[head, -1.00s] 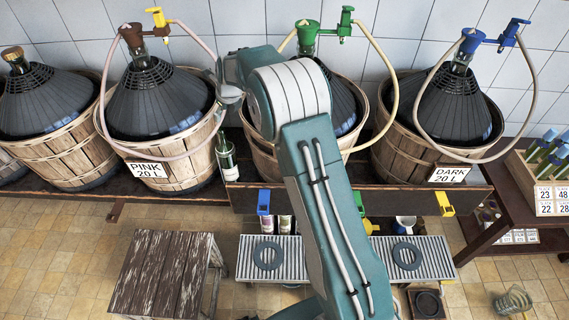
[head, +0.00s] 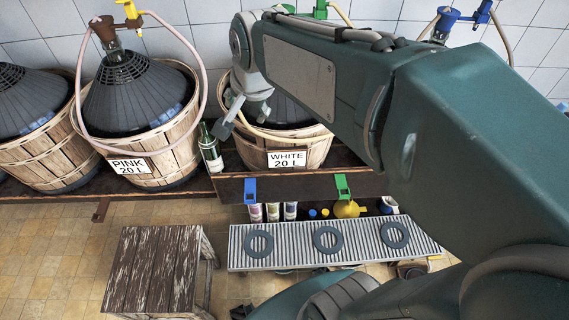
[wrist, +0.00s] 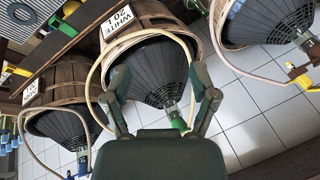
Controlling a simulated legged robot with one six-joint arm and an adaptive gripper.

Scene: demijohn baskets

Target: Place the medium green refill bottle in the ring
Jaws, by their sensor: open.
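A green glass bottle (head: 210,150) with a pale label stands upright on the dark shelf between the pink and white baskets in the head view. I cannot make out its size class. Three dark flat rings, the left (head: 248,243), middle (head: 316,239) and right (head: 383,235), lie on a slatted metal grate (head: 290,256). No bottle stands in them. My gripper (head: 232,118) is in front of the white basket, up and right of the bottle. In the wrist view my gripper (wrist: 158,98) is open and empty, its fingers spread before the white basket. I cannot find the bottle there.
The pink basket (head: 165,165) and white basket (head: 310,152) hold dark-covered demijohns with hoses and taps. A blue tap (head: 250,189) and green tap (head: 342,186) hang at the shelf front. Small bottles stand below. A worn wooden stool (head: 150,268) is at front left.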

